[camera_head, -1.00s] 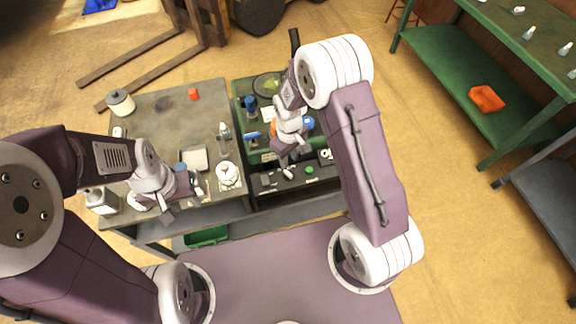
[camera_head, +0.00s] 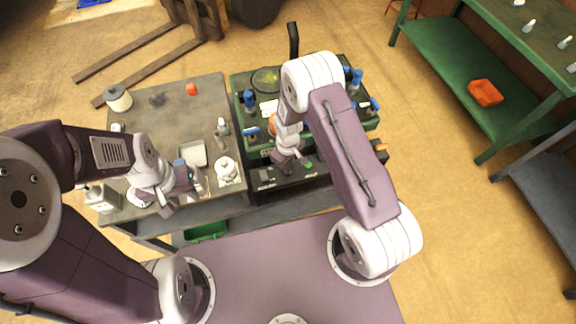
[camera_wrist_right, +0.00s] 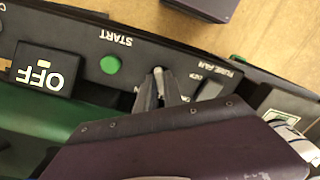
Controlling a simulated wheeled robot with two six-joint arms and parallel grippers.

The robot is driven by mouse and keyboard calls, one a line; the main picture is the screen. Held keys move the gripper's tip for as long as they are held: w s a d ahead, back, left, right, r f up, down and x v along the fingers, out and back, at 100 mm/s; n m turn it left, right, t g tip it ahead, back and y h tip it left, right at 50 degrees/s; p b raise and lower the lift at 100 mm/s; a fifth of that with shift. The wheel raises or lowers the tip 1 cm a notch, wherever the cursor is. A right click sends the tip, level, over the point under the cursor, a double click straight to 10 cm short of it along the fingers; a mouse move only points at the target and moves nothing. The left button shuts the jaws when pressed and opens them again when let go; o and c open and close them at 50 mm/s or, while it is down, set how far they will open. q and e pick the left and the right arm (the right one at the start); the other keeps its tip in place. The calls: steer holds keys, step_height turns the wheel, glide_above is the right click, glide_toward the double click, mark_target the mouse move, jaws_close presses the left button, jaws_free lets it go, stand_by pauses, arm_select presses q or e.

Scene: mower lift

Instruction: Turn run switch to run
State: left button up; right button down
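The black control panel (camera_wrist_right: 75,30) fills the top of the right wrist view. It carries a green START button (camera_wrist_right: 111,65) and an OFF plate (camera_wrist_right: 45,75). A small pale lever (camera_wrist_right: 158,71), apparently the run switch, stands right of the button; its label is partly covered. My right gripper (camera_wrist_right: 160,88) has its narrow fingertips close together at the lever's base; I cannot tell whether they grip it. In the head view my right gripper (camera_head: 285,162) is over the panel. My left gripper (camera_head: 178,198) is over the workbench's front edge; its finger gap is unclear.
The grey workbench (camera_head: 175,120) left of the green machine (camera_head: 240,84) holds a white pot, bottles, a tray and a red cup. A dark rocker switch (camera_wrist_right: 211,88) is just right of my right fingers. A green shelf stands at right; floor between is clear.

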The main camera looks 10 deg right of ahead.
steer(key=shift+m, duration=0.3)
steer(key=m, duration=0.5)
steer(key=shift+m, duration=0.3)
steer(key=m, duration=0.5)
steer(key=shift+a+m+b, duration=0.15)
steer(key=shift+m+b, duration=0.15)
steer(key=shift+b, duration=0.05)
stand_by(0.4)
steer(key=c, duration=1.5)
jaws_free()
steer(key=shift+r, duration=0.1)
steer(key=shift+o, duration=0.2)
step_height(320, 180, up, 9)
